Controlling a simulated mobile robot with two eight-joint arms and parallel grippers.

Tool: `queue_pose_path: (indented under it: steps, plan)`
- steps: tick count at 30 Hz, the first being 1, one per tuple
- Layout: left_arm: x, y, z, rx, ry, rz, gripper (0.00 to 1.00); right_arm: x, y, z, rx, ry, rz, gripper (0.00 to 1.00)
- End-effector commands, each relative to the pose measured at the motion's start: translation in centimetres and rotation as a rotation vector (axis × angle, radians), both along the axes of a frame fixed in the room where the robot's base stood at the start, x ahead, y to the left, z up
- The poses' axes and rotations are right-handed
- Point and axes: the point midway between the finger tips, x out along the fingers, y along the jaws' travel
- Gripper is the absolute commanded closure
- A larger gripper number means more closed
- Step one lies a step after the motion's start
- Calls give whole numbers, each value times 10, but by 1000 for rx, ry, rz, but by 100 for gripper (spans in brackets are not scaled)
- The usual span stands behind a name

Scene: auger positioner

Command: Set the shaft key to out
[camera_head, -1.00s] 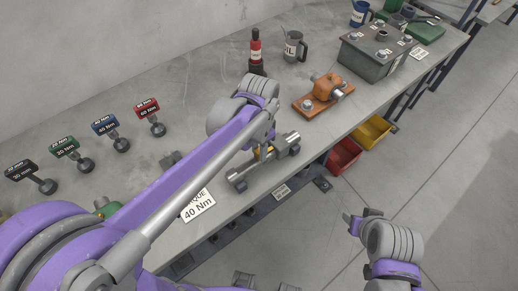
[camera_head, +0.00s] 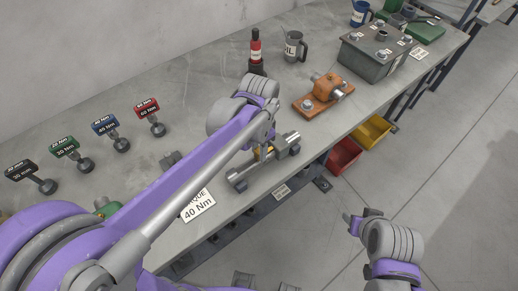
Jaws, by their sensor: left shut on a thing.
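A grey metal shaft fixture (camera_head: 240,178) with round ends and a yellow part (camera_head: 262,154) lies on the workbench near its front edge. My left arm reaches over the bench and hides part of the fixture. My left gripper (camera_head: 266,150) is down at the fixture, shut on a small part that I take to be the shaft key; the part itself is mostly hidden by my wrist. My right gripper (camera_head: 361,217) hangs in front of the bench over the floor, open and empty, apart from everything.
Several torque-labelled tools (camera_head: 104,125) stand at the left. A 40 Nm card (camera_head: 199,205) lies by the fixture. Red (camera_head: 343,155) and yellow bins (camera_head: 373,132) sit below.

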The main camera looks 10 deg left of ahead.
Motion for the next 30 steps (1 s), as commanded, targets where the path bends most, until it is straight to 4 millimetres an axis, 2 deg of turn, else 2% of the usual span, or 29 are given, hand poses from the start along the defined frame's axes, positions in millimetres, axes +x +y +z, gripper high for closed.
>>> queue_pose_path:
  steps: [4, 12, 21, 22, 27, 30]
  plan:
    - [-4, 4, 1, 0, 0, 1, 100, 0, 0, 0, 0, 0, 0, 50]
    - [-34, 28, 1, 1, 0, 2, 100, 0, 0, 0, 0, 0, 0, 50]
    - [-37, 30, 0, 4, 3, 1, 100, 0, 0, 0, 0, 0, 0, 50]
    - [-37, 30, 0, 4, 3, 1, 68, 0, 0, 0, 0, 0, 0, 50]
    - [-37, 29, 0, 2, 2, 1, 40, 0, 0, 0, 0, 0, 0, 50]
    - [-37, 29, 0, 1, 2, 0, 40, 0, 0, 0, 0, 0, 0, 50]
